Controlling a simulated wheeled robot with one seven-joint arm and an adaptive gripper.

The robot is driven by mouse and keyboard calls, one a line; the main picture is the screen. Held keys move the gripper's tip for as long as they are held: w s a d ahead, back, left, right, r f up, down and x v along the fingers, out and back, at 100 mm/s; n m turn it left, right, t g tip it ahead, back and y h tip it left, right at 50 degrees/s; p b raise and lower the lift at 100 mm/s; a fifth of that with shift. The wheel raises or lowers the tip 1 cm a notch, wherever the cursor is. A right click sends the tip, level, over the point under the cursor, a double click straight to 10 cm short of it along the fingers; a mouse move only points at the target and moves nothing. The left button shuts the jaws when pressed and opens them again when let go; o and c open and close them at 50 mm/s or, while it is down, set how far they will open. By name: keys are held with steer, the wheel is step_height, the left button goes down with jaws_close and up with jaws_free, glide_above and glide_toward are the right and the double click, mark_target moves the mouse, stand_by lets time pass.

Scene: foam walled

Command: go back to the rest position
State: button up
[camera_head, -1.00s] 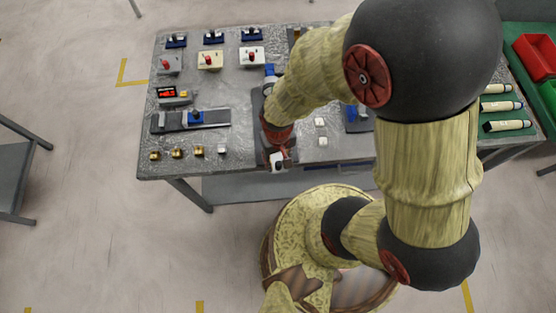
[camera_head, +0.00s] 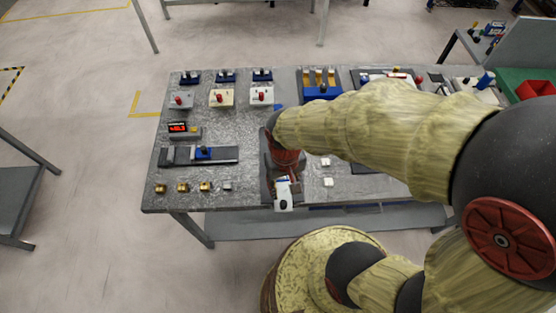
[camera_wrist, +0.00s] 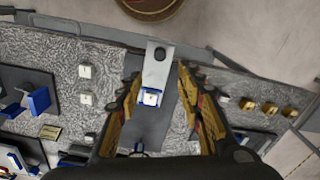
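My gripper (camera_head: 284,182) is over the front edge of the grey speckled table (camera_head: 232,100). In the wrist view its two fingers (camera_wrist: 160,78) are spread apart with nothing held between them. Below the gap lies a dark fixture strip (camera_wrist: 150,125) with a light metal plate (camera_wrist: 158,60) at its end. A small white and blue block (camera_wrist: 151,97) sits on that fixture, between the fingers in the picture and apart from both. The fingertips are small and partly hidden by my arm in the head view.
Two white cubes (camera_head: 327,182) lie right of my gripper. A blue holder (camera_head: 322,93) stands behind. Open floor (camera_head: 80,200) lies left.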

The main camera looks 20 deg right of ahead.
steer(key=s+d+r+t+b, duration=0.1)
steer(key=d+r+t+b, duration=0.1)
steer(key=r, duration=0.7)
steer(key=s+d+r+t+b, duration=0.1)
steer(key=d+r+t+b, duration=0.1)
steer(key=r, duration=0.7)
steer(key=shift+n+t+b, duration=0.3)
steer(key=shift+t+b, duration=0.05)
steer(key=shift+t, duration=0.45)
